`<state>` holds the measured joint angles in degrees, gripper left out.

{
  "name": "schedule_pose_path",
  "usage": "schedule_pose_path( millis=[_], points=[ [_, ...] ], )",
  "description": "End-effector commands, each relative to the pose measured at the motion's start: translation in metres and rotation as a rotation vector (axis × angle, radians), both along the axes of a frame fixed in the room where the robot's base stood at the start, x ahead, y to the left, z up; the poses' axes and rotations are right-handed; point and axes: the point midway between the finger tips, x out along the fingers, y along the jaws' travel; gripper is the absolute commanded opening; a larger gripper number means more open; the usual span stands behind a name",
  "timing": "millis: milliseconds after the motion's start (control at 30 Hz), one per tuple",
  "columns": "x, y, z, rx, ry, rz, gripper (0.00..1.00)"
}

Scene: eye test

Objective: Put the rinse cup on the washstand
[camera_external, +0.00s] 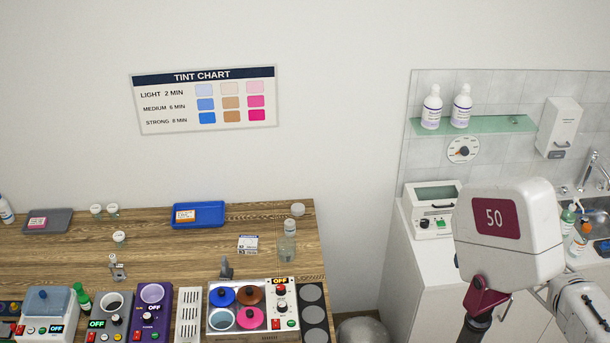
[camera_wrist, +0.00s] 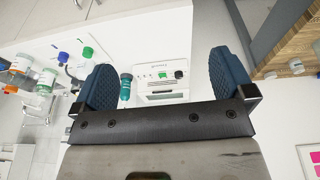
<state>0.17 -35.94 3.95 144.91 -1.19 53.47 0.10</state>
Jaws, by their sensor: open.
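The washstand (camera_external: 433,265) is a white cabinet with a counter and sink at the right in the external view. Its white top also shows in the wrist view (camera_wrist: 115,35). I cannot pick out the rinse cup for certain; a pale round open vessel (camera_external: 222,319) sits in the tint unit on the wooden bench. My gripper (camera_wrist: 162,62) is open, its two blue fingers wide apart with nothing held. It is above the washstand side, with a white device (camera_wrist: 165,75) and a teal bottle (camera_wrist: 125,90) seen beyond the fingers.
The wooden bench (camera_external: 150,258) holds a blue tray (camera_external: 198,214), jars and several devices along its front. A white device (camera_external: 433,210) stands on the washstand's left end. Bottles (camera_external: 580,238) stand near the sink (camera_external: 597,216). A glass shelf (camera_external: 485,125) hangs above.

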Motion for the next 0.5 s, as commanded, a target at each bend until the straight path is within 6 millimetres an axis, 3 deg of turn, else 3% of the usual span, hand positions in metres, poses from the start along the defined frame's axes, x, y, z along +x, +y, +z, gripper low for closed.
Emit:
schedule_pose_path(
  millis=[267, 500],
  points=[
    [0.039, 0.006, 0.002, -0.120, -0.040, 0.237, 1.00],
    [0.101, 0.025, 0.004, -0.313, -0.102, 0.626, 1.00]
  ],
)
